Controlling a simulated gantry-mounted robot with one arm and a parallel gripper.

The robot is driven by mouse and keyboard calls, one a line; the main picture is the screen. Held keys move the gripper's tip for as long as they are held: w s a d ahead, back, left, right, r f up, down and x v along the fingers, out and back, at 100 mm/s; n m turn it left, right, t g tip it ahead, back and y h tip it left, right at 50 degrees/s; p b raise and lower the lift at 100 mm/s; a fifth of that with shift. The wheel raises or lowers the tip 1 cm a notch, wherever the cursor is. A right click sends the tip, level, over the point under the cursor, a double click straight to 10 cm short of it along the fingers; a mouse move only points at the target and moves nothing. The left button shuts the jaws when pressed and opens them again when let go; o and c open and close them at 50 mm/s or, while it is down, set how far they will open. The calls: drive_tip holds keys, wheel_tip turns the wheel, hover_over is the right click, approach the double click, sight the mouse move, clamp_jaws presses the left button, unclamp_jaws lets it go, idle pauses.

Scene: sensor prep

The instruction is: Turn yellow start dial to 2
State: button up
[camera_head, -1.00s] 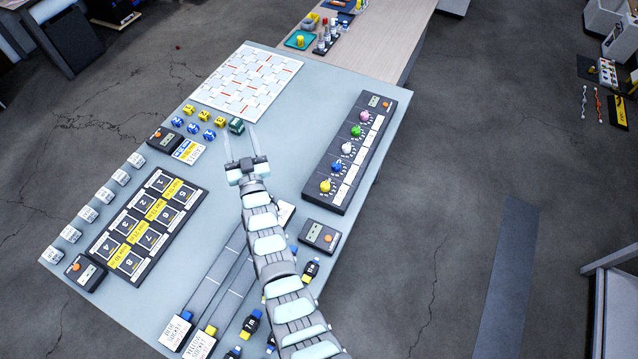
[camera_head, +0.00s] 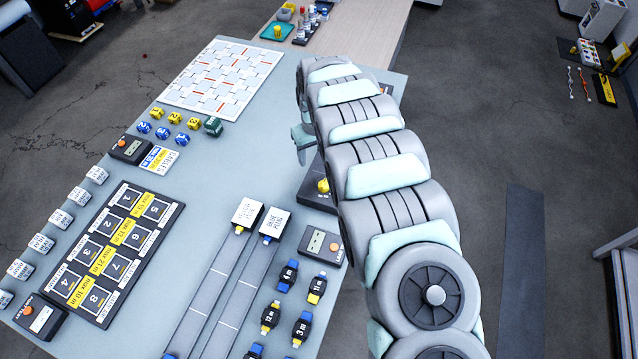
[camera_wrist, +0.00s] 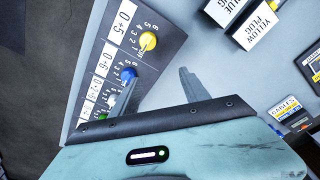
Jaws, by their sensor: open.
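The yellow start dial (camera_head: 322,186) sits at the near end of the dark dial panel (camera_head: 314,201), most of which my arm hides in the head view. In the wrist view the yellow dial (camera_wrist: 148,41) is beyond my fingertips, beside printed numbers; its exact setting is too small to tell. The blue dial (camera_wrist: 129,74) is the neighbouring one, close to my left finger in the picture. My gripper (camera_wrist: 160,78) is open and empty, its fingers apart. In the head view my gripper (camera_head: 301,143) is just up and left of the yellow dial, apparently not touching it.
A small timer box (camera_head: 321,244) stands just below the panel. White plug blocks (camera_head: 247,213) and several small connectors (camera_head: 288,276) lie to the lower left. A white patterned board (camera_head: 220,78) is at the back. The table between is clear.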

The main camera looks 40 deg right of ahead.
sight(324, 182)
drive_tip(key=shift+g, duration=0.6)
drive_tip(key=s+f, duration=0.1)
drive_tip(key=f, duration=0.2)
drive_tip(key=s+f, duration=0.1)
drive_tip(key=f, duration=0.2)
drive_tip(key=s+f+b, duration=0.1)
drive_tip(key=f, duration=0.3)
drive_tip(key=shift+s+d, duration=0.2)
drive_tip(key=shift+s, duration=0.2)
clamp_jaws()
